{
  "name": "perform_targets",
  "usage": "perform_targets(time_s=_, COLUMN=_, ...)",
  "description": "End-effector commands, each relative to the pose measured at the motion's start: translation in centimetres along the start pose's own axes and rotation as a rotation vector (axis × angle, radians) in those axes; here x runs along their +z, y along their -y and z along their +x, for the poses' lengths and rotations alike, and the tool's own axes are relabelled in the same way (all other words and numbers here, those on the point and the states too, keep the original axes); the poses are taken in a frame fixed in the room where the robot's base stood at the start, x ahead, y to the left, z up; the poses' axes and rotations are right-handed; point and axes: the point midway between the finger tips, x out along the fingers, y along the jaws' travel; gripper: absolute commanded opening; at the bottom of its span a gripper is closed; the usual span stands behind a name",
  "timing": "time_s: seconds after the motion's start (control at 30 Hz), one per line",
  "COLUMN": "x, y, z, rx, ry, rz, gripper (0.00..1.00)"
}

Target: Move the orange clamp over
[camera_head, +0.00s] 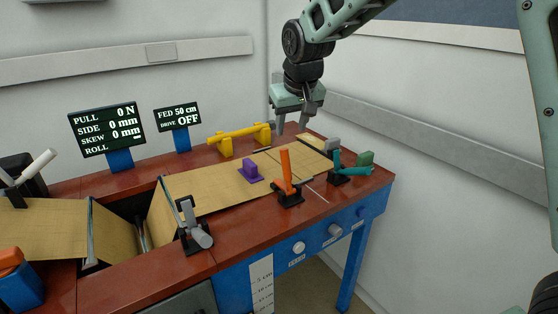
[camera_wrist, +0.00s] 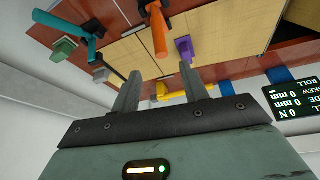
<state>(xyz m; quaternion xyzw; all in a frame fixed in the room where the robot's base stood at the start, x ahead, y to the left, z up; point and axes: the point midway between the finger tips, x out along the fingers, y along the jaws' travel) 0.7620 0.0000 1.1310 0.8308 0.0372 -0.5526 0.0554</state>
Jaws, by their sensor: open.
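The orange clamp (camera_head: 287,172) stands at the front edge of the tan sheet (camera_head: 215,190), on a black base, its handle pointing up and leaning slightly back. It also shows at the top of the wrist view (camera_wrist: 159,32). My gripper (camera_head: 291,124) is open and empty, with its fingers pointing down. It hangs above the back right part of the table, behind and above the orange clamp and apart from it. In the wrist view both fingers (camera_wrist: 160,70) are spread with nothing between them.
A purple block (camera_head: 250,171) sits left of the orange clamp. A teal clamp (camera_head: 346,170), a green block (camera_head: 366,158) and a grey block (camera_head: 332,145) stand to its right. A grey-handled clamp (camera_head: 190,224) is at front left. A yellow bar (camera_head: 238,133) lies along the back.

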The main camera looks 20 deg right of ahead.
Motion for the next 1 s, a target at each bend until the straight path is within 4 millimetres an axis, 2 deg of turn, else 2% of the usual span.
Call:
perform_targets(time_s=0.4, x=0.1, y=0.0, z=8.8, rx=0.001, ry=0.005, rz=0.000, gripper=0.44)
perform_targets(time_s=0.6, x=0.1, y=0.0, z=12.4, rx=0.001, ry=0.004, rz=-0.001, gripper=0.44)
perform_targets(time_s=0.8, x=0.1, y=0.0, z=14.5, rx=0.000, ry=0.002, rz=0.000, gripper=0.44)
perform_targets(time_s=1.0, x=0.1, y=0.1, z=15.1, rx=-0.001, ry=0.001, rz=0.000, gripper=0.44)
